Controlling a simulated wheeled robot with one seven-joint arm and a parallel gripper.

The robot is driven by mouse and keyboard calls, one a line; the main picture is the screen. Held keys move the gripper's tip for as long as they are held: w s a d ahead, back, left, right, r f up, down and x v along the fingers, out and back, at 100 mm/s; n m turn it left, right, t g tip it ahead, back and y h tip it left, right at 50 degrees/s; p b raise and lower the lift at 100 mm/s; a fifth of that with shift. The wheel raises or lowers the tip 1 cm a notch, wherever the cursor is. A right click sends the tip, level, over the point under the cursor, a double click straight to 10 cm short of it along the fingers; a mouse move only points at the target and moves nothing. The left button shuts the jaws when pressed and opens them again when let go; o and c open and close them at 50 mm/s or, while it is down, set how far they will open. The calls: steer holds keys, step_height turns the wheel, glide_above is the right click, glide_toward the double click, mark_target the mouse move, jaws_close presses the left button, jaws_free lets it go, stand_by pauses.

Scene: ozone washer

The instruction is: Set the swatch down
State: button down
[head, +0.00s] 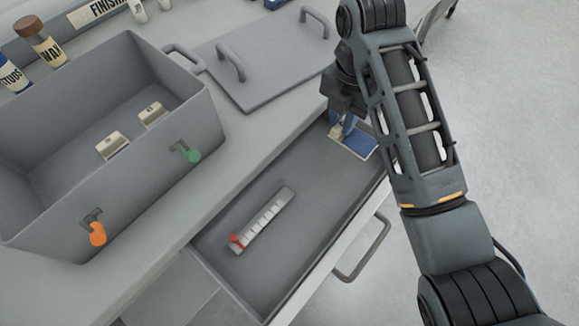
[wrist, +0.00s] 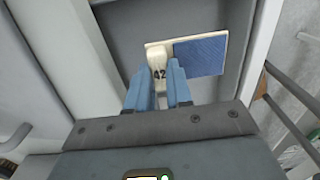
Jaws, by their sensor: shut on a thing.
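In the head view the swatch (head: 360,144) is at the far right end of the open drawer (head: 312,172), below my gripper (head: 341,129). It lies nearly flat, at or just above the drawer floor; I cannot tell whether it touches. My arm hides part of the drawer's far corner.
A pale strip with a red end (head: 262,220) lies in the nearer part of the drawer, apart from the swatch. A grey tub (head: 120,190) with orange and green taps stands on the counter. Its lid (head: 268,62) lies behind. The drawer's middle is bare.

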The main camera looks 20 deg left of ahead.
step_height(320, 180, down, 10)
steer(key=shift+p, duration=0.4)
stand_by(0.3)
steer(key=c, duration=1)
jaws_free()
step_height(320, 180, up, 12)
